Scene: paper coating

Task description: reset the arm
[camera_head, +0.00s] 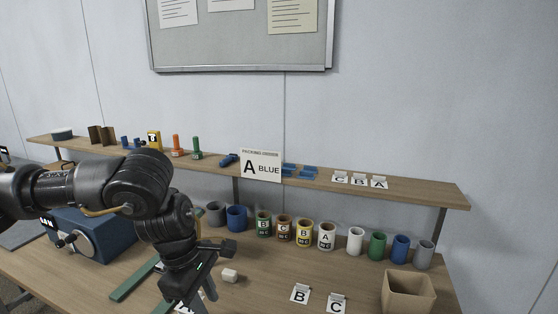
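My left arm comes in from the left, bends at the elbow and reaches down over the table. My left gripper (201,296) points down near the front of the table, left of a small white block (230,275). Its fingertips are at the lower edge of the picture and partly cut off, so whether it is open or shut is unclear. A white card partly shows beside it. My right arm and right gripper are not in view.
A blue machine (95,236) and green rails (134,281) are near the arm. Several cups, including a green cup (377,245), line the table's back below a shelf (420,190). The shelf holds an "A BLUE" sign (261,165). A cardboard box (408,292) stands front right.

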